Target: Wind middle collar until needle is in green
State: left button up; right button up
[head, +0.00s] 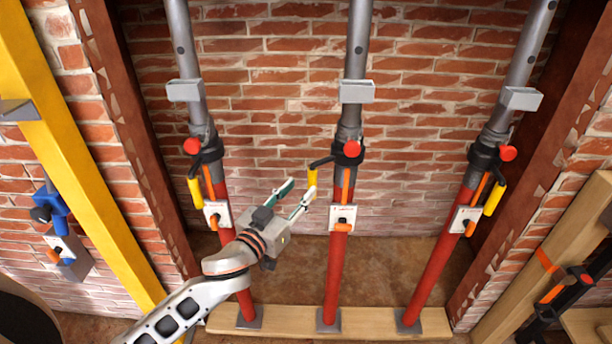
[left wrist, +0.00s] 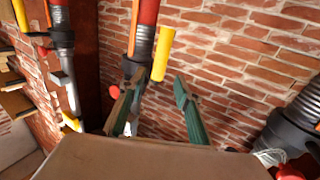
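The middle prop (head: 335,265) has a black collar (head: 348,152) with a red knob (head: 352,149) and a yellow handle (head: 312,177) sticking out to the left. Below the collar is a white gauge plate (head: 343,217); its needle is too small to read. My left gripper (head: 299,191) is open and empty, just below and left of the yellow handle. In the left wrist view, my left gripper's green-padded fingers (left wrist: 155,97) are spread, and the yellow handle (left wrist: 163,54) shows beyond them, apart from both. My right gripper is not in view.
Similar props stand left (head: 224,235) and right (head: 440,255), each with a collar and yellow handle. All stand on a wooden sill (head: 285,318) before a brick wall (head: 270,120). A yellow beam (head: 75,160) leans at far left. My left forearm crosses before the left prop's lower part.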

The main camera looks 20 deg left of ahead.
aim_at(310, 179)
pick_arm(q)
jog(key=w, duration=0.2)
jog(key=w+d, duration=0.1)
jog(key=w, duration=0.4)
jog(key=shift+w+d, duration=0.1)
jog(key=shift+d, duration=0.2)
grip_shut()
